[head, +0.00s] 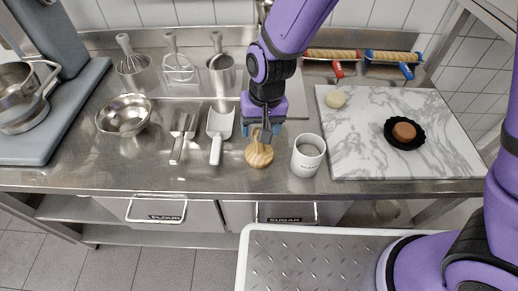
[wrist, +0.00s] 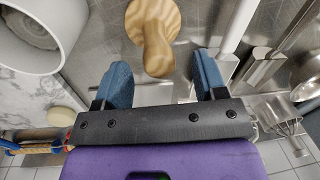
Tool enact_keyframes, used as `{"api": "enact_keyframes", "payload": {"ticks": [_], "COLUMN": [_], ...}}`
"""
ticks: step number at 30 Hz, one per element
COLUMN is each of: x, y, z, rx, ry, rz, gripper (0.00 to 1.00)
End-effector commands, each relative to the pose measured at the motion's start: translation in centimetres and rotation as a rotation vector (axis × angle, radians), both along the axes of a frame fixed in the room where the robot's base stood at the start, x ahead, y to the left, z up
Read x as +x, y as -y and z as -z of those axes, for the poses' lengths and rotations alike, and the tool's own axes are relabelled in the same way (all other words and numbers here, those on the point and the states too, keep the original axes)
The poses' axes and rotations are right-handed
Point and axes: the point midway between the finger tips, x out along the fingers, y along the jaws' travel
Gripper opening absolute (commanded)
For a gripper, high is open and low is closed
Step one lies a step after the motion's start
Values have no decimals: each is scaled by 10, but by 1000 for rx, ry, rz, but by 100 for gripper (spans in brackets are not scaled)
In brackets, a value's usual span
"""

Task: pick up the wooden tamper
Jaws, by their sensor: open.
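The wooden tamper (head: 259,154) has a round, striped wood body and stands on the steel counter, left of a white canister. My gripper (head: 264,127) is just above and behind it in the head view, pointing down, and partly covers its upper part. In the wrist view the tamper (wrist: 155,28) shows its round base at the top and its knob toward me. The two blue fingertips (wrist: 162,82) are apart, with the knob's end near the gap between them. Nothing is held. Whether the fingers reach down beside the knob is hard to tell.
A marble board (head: 440,151) is farther right. A steel bowl (head: 124,115) stands left. The counter's front edge is near the tamper.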

Motion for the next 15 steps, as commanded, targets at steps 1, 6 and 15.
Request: {"api": "enact_keyframes", "payload": {"ticks": [1,6,15], "x": [0,0,0], "y": [0,-2,-2], "z": [8,25,29], "rx": [-3,-1,0], "ry": [-3,-1,0], "rz": [1,0,0], "gripper": [65,65,65]}}
